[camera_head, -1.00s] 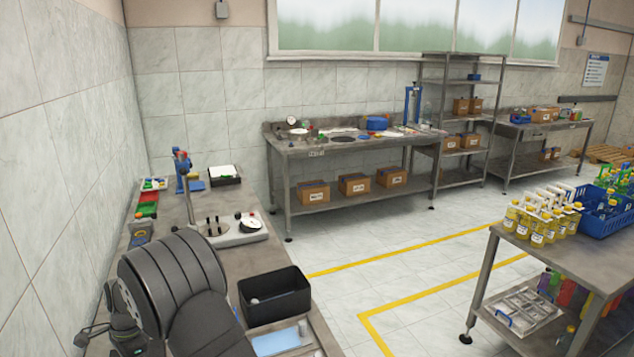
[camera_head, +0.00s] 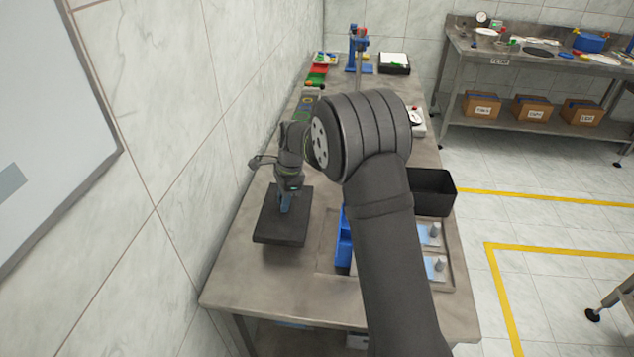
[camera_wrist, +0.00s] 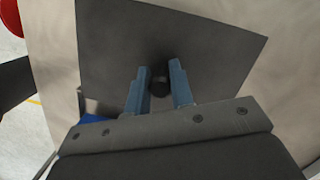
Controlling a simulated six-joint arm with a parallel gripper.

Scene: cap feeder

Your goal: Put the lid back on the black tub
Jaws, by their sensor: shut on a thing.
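The lid (camera_head: 273,228) is a dark, flat square plate at the left of the near table. It also fills the middle of the wrist view (camera_wrist: 215,70), with a short black knob (camera_wrist: 159,84) on it. My gripper (camera_head: 287,205) is over the lid, and its blue fingers (camera_wrist: 155,88) are shut on the knob. I cannot tell whether the lid rests on the table or is just above it. The black tub (camera_head: 434,203) stands to the right, partly behind my arm. Its top is open.
A shallow tray (camera_head: 326,262) with a blue holder (camera_head: 343,238) and blue-and-white pieces lies in front of the tub, partly hidden by my arm. A blue stand (camera_head: 353,50) and small coloured bins (camera_head: 317,72) are at the back. The tiled wall is close on the left.

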